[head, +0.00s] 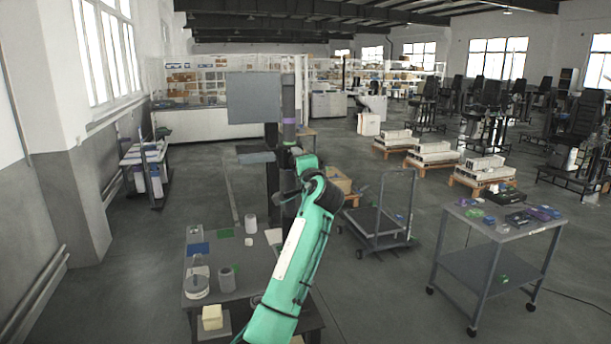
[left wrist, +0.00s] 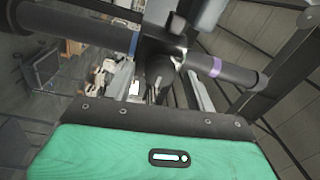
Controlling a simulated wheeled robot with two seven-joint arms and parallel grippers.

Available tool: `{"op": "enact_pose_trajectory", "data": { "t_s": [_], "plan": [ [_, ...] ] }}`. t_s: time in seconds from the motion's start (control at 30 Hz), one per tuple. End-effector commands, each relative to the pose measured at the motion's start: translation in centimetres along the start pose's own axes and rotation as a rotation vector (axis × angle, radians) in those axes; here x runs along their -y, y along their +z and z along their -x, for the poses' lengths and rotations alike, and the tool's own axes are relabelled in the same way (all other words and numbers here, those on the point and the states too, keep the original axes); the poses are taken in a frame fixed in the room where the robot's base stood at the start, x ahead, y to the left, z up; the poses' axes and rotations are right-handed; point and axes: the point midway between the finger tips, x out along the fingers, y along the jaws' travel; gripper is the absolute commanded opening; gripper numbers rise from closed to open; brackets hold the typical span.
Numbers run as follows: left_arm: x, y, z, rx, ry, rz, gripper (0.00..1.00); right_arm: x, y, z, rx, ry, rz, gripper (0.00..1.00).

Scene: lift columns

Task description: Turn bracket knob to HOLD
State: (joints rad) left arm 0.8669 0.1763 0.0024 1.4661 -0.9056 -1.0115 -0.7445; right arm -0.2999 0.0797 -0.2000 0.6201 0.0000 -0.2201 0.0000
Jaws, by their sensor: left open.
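A dark lift column (head: 289,105) with a purple band stands behind the table in the head view, beside a grey panel (head: 254,98). In the left wrist view the dark column (left wrist: 80,27) crosses the top, with a blue band and a purple band (left wrist: 216,67). A dark bracket (left wrist: 160,47) clasps it between the bands. A small dark knob-like part (left wrist: 177,23) sits on the bracket; no HOLD mark is readable. My green left arm reaches up to the column. My left gripper (left wrist: 160,82) is open, facing the bracket; contact cannot be told. My right gripper is out of view.
A grey table (head: 235,280) with cups, a jar and coloured pads stands before the column. A flat cart (head: 378,222) and a wheeled table (head: 490,232) with small parts are to the right. Open floor lies between them.

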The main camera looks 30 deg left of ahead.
Motion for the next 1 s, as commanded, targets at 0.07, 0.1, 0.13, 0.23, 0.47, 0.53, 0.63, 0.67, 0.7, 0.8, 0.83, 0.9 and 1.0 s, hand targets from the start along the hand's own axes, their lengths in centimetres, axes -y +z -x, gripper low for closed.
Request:
{"op": "enact_pose_trajectory", "data": {
  "t_s": [0.07,0.1,0.13,0.23,0.47,0.53,0.63,0.67,0.7,0.8,0.83,0.9,1.0],
  "plan": [
    [-0.5,0.0,1.3,-0.003,-0.002,0.002,0.56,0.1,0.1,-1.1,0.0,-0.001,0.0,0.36],
    [-0.6,0.0,2.0,-0.003,-0.001,0.003,0.56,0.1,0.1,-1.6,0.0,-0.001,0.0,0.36],
    [-0.6,0.0,2.7,-0.004,-0.002,0.004,0.56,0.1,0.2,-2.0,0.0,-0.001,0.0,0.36],
    [-0.7,0.0,5.0,-0.004,-0.002,0.003,0.56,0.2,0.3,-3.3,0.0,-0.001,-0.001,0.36],
    [-0.5,0.0,9.9,-0.004,-0.001,0.003,0.56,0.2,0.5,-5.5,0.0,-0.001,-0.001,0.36],
    [-0.4,0.0,11.0,-0.003,-0.002,0.002,0.56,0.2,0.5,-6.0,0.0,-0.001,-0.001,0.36],
    [-0.3,0.0,12.1,-0.003,-0.002,0.001,0.56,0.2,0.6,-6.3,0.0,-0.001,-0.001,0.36],
    [-0.2,0.0,12.4,-0.003,-0.002,0.0,0.56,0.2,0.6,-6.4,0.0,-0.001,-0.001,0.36],
    [-0.2,0.0,12.6,-0.003,-0.002,0.0,0.56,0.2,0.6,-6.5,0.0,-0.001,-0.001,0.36],
    [-0.1,0.0,12.9,-0.002,-0.001,0.0,0.56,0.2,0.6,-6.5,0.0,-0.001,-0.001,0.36],
    [-0.1,0.0,13.0,-0.002,-0.001,-0.001,0.56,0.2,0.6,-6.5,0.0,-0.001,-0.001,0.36],
    [0.0,0.0,13.0,-0.002,-0.001,-0.001,0.56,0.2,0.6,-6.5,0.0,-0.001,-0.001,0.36],
    [0.0,0.0,12.9,-0.002,-0.001,-0.001,0.56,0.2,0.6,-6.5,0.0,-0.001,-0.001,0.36]
  ]
}}
